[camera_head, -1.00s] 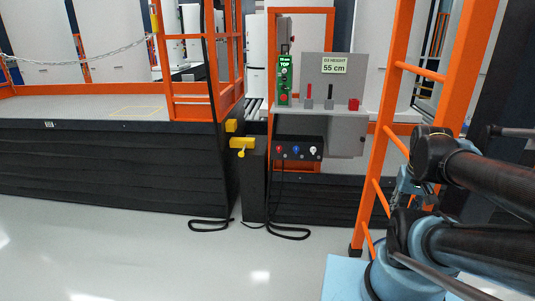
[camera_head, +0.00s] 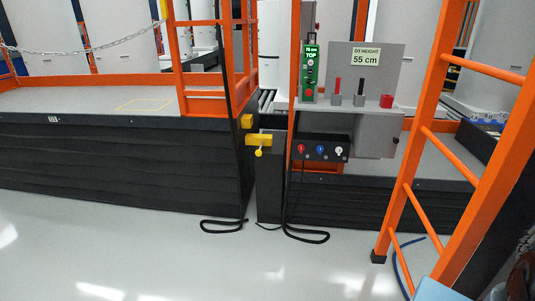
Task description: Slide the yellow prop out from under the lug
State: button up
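The yellow prop (camera_head: 259,140) is a flat yellow bar with a small round knob hanging below it. It sits at the top of a dark post (camera_head: 269,185) beside the corner of the raised platform. A yellow block that looks like the lug (camera_head: 247,121) sticks out from the platform's side just above the prop's left part. I cannot tell from here whether the two touch. My gripper is not in view.
The dark-sided platform (camera_head: 110,165) with orange rails fills the left. A control panel (camera_head: 310,72) and a shelf with levers (camera_head: 345,105) stand right of the post. Black cables (camera_head: 305,236) lie on the floor. An orange ladder (camera_head: 440,150) stands at right. The front floor is clear.

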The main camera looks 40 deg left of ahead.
aim_at(255, 139)
jog(key=k, duration=1.65)
jog(key=u, duration=0.75)
jog(key=i, duration=1)
